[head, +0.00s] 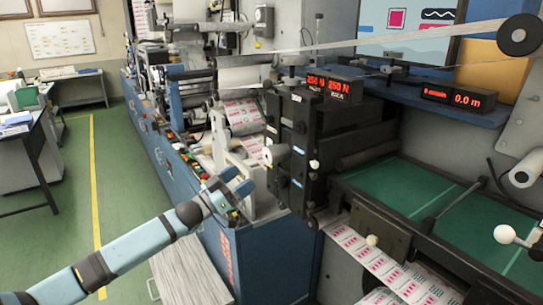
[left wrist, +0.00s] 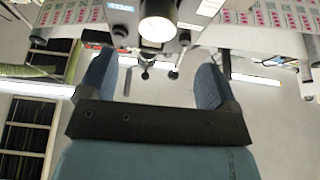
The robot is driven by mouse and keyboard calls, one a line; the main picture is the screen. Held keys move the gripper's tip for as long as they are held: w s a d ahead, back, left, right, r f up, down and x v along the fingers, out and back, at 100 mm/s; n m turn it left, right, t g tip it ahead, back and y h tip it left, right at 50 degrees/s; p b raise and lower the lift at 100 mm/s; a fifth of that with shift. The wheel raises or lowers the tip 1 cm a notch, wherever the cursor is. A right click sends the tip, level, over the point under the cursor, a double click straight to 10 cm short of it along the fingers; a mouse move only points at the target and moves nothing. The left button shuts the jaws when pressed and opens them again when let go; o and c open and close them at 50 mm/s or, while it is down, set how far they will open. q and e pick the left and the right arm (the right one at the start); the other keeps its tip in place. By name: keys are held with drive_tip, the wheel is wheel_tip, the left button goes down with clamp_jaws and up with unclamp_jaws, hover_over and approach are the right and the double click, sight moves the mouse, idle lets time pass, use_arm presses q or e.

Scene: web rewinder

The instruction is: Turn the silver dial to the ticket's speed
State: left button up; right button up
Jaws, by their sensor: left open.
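My left gripper (head: 238,183) is at the end of the blue arm, at the front of the press's control side, and its fingers are apart. In the left wrist view the left gripper (left wrist: 153,85) shows two open blue fingers with nothing held between them. A pale round-ended cylinder (head: 274,155) sticks out just beyond it; a similar bright round end (left wrist: 158,28) shows above the fingers in the left wrist view. I cannot tell whether this is the silver dial. No ticket with a readable speed can be made out. My right gripper is not in view.
Red displays (head: 328,87) read 250 N, and another display (head: 458,97) reads 0.0 m. A printed web (head: 365,255) runs beneath the green-topped table (head: 400,190) at right. A black slide block (head: 298,130) stands close beside the gripper.

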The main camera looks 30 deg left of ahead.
sight(267, 160)
use_arm(q)
drive_tip(key=p+x, duration=0.3)
drive_tip(key=x, duration=0.8)
drive_tip(key=shift+w+d, duration=0.25)
drive_tip(key=c, duration=0.9)
